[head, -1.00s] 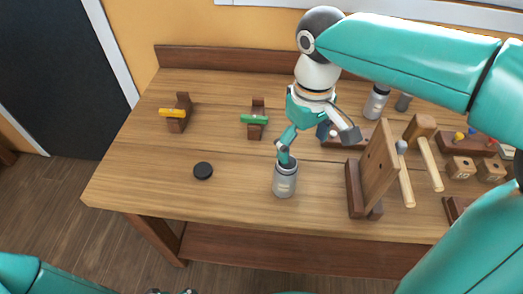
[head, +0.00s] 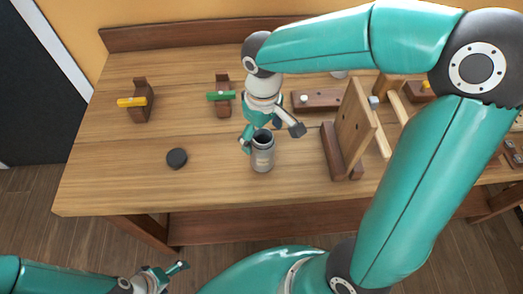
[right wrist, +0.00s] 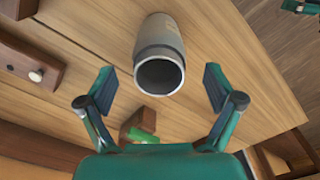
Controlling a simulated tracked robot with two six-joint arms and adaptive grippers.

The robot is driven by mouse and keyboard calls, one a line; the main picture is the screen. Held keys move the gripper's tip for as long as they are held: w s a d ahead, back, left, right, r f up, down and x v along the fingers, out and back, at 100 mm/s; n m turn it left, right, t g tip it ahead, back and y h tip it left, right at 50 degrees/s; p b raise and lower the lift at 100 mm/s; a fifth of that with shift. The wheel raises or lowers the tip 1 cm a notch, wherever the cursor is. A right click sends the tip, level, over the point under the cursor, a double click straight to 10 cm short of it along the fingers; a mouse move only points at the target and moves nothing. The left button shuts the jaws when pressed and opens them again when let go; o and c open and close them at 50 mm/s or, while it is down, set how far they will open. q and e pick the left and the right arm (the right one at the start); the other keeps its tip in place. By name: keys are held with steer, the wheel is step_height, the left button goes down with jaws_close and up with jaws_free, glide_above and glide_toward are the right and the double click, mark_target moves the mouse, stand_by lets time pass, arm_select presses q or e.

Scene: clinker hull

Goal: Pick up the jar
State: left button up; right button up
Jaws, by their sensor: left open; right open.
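The grey jar (head: 263,155) stands upright on the wooden bench, its dark mouth open at the top. It also shows in the right wrist view (right wrist: 160,45), with its mouth towards the camera. My right gripper (head: 272,137) is open and empty at the jar's upper part, one finger left of it and the other to its right and behind. In the right wrist view my right gripper's fingers (right wrist: 158,84) are spread on either side of the jar's mouth, with gaps on both sides. My left gripper (head: 168,274) is open and empty, low in front of the bench.
A black disc (head: 177,158) lies left of the jar. Wooden stands with a yellow piece (head: 132,101) and a green piece (head: 221,95) are behind. An upright wooden board (head: 352,125) stands close to the jar's right. The bench's front left is clear.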

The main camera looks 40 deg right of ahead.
steer(key=shift+f+p, duration=0.4)
steer(key=shift+f, duration=2.3)
steer(key=shift+c, duration=0.2)
steer(key=c, duration=1.3)
steer(key=shift+r, duration=0.1)
